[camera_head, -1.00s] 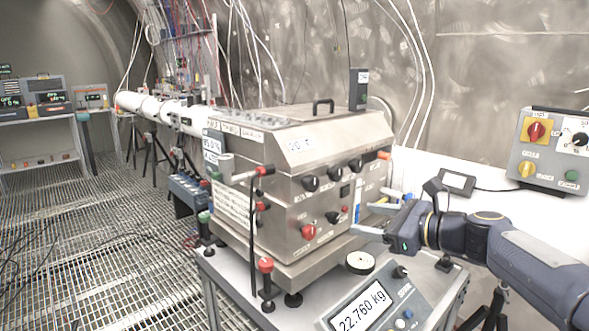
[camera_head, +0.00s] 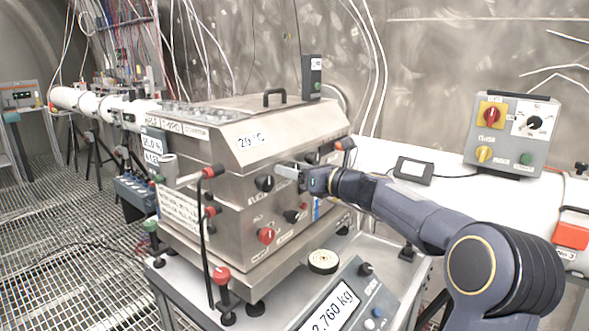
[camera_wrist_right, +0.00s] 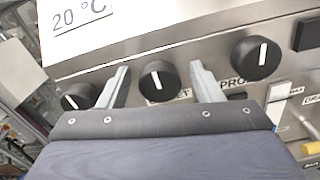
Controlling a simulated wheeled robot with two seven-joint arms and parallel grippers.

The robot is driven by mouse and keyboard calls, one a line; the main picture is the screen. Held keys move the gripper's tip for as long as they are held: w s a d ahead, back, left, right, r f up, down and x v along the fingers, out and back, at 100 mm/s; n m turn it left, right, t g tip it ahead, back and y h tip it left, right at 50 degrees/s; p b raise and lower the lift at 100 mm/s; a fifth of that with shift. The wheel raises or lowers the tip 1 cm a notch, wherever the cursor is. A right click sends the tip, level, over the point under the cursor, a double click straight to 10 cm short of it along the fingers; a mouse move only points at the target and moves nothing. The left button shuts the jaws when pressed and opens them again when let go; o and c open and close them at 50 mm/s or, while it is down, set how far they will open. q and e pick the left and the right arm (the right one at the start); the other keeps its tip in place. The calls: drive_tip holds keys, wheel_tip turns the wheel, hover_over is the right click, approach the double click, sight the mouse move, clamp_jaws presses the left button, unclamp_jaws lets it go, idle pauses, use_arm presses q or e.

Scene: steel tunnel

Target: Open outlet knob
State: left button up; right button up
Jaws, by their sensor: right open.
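The steel box (camera_head: 235,225) has a row of round black knobs with white marks on its front. In the right wrist view the middle knob (camera_wrist_right: 160,82) lies between my right gripper's (camera_wrist_right: 159,70) two open fingers, with its white mark nearly upright. A label ending in "ET" is partly hidden below it. One black knob (camera_wrist_right: 79,96) is left of the fingers and another (camera_wrist_right: 257,57) is right of them. In the head view my right gripper (camera_head: 285,171) is at the box front and hides the middle knob; the left knob (camera_head: 264,183) shows beside it. My left gripper is out of view.
A red-topped rod (camera_head: 221,275) stands at the table corner. A scale display (camera_head: 333,307) and a round black-and-white disc (camera_head: 323,261) lie in front. A grey switch box (camera_head: 510,135) is at right.

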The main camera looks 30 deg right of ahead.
drive_tip(key=c, duration=1)
